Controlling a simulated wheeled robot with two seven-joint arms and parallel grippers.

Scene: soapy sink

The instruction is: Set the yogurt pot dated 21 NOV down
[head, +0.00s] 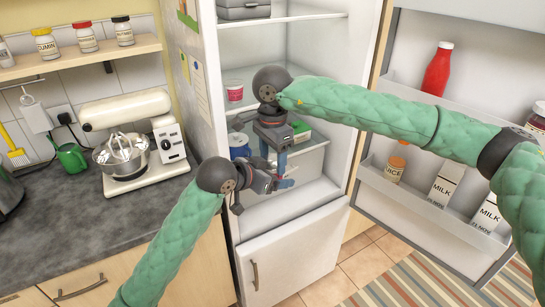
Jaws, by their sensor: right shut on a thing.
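My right gripper (275,160) reaches down inside the open fridge. It is shut on a small, mostly hidden thing; some blue (283,160) shows at its fingers. I cannot read a date or tell whether this is the yogurt pot. My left gripper (262,190) is just below and to the left, close to the right one; its jaws are too small and overlapped to judge. A pink-and-white pot (235,91) stands on the middle fridge shelf. A blue pot (239,146) stands lower, left of my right gripper. No 21 NOV label is legible.
A green box (300,131) lies right of my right gripper in the fridge (291,249). The open door (424,203) at right holds a red bottle (437,69), a juice bottle (395,169) and milk cartons (443,188). A stand mixer (130,137) occupies the counter (60,205) at left.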

